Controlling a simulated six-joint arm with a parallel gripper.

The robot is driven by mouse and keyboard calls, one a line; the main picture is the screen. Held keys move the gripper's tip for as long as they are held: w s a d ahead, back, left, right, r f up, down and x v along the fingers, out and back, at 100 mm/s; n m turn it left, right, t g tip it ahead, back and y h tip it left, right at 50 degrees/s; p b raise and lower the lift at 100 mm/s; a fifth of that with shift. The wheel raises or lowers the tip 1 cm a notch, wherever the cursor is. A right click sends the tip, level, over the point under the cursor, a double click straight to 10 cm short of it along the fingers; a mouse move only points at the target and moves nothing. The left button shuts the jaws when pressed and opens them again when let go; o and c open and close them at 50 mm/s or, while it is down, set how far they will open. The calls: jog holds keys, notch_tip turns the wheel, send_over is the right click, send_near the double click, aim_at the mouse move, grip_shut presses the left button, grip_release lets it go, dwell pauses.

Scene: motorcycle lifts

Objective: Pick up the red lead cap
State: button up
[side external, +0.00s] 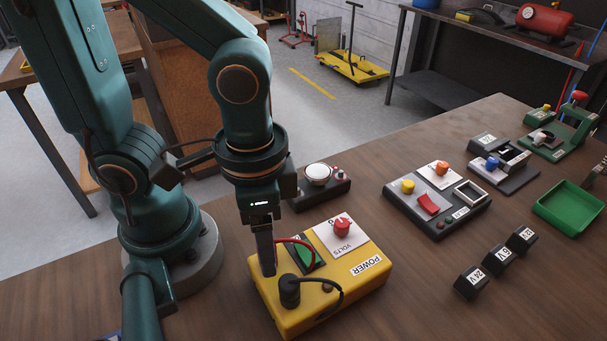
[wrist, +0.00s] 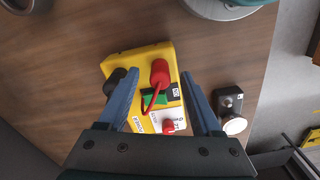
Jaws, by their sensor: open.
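The red lead cap (wrist: 159,72) stands on the yellow power box (wrist: 140,62) in the wrist view, with a red lead curving from it. My gripper (wrist: 158,74) is open, with one finger on each side of the cap and gaps between. In the side view my gripper (side external: 267,268) points down over the left part of the yellow box (side external: 345,290). There the red cap is hidden behind a finger; only its red lead (side external: 298,241) shows.
A black lead cap (side external: 289,290) stands close beside my gripper on the box. A red volts knob (side external: 342,226) and a green switch (side external: 309,254) are nearby. A small box with a white button (side external: 318,175) stands behind.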

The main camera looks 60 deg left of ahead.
jog(key=shift+f, duration=0.5)
grip_shut()
jog(key=shift+r, duration=0.15)
